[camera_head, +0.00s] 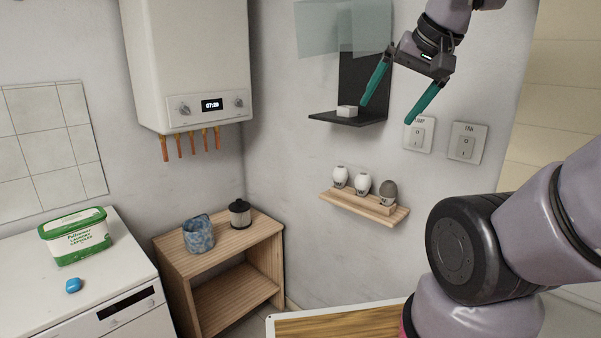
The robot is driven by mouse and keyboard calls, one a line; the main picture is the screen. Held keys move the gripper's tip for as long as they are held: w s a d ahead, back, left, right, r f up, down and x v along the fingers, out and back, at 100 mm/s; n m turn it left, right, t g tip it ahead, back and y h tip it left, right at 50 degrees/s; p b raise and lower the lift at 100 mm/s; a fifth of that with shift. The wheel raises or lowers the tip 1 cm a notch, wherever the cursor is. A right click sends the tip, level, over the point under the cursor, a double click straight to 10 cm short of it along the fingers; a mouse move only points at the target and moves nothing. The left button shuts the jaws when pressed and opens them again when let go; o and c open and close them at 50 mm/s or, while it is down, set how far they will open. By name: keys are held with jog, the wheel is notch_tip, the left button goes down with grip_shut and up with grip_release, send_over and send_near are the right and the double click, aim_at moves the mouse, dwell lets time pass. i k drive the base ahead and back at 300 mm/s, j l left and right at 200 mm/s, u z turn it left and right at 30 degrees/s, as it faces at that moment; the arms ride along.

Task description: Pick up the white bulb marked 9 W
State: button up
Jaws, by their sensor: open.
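Two white bulbs, one on the left (340,175) and one in the middle (362,184), stand upright on a small wooden wall shelf (345,202). A grey bulb (388,189) stands at the right end of the same shelf. Dark marks show low on the bulbs, too small to read, so I cannot tell which white one is marked 9 W. My gripper (386,113) is open and empty, its teal fingers pointing down. In the picture it is above the bulbs and apart from them.
A dark wall bracket (352,118) holding a small white block (347,111) is close to my left finger. Two wall switches (418,134) (467,142) are on the right. A wooden cabinet (247,239) with a blue pot (198,235) and a dark-lidded canister (240,214) stands lower left.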

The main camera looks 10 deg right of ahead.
aim_at(340, 174)
jog(key=i+j+z, duration=0.2)
jog(key=j, duration=0.45)
jog(key=j+z, duration=0.2)
jog(key=j, duration=0.5)
jog(key=i+j+z, duration=0.2)
jog(key=j, duration=0.5)
jog(key=k, duration=0.1)
